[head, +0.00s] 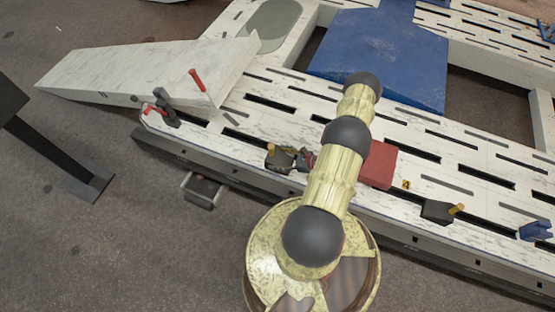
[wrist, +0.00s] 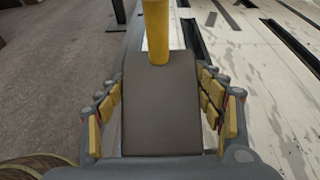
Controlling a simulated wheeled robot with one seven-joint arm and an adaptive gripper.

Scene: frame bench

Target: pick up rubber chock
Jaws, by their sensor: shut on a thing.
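The rubber chock is a dark grey block with a yellow post; it fills the middle of the wrist view (wrist: 160,110). In the head view it (head: 281,161) is at the front edge of the slotted white bench, just left of my arm. My gripper (wrist: 161,92) has its padded fingers on both sides of the block and is shut on it. In the head view my gripper (head: 304,158) is partly hidden by my arm. I cannot tell whether the chock touches the bench. A similar dark block with a yellow post (head: 437,210) sits further right.
The white slotted bench (head: 230,140) runs diagonally. A red block (head: 379,165) is right of my arm. A red-handled clamp (head: 163,108) is at the left corner, a blue item (head: 536,231) at the right. A small open drawer (head: 201,190) juts out below the edge.

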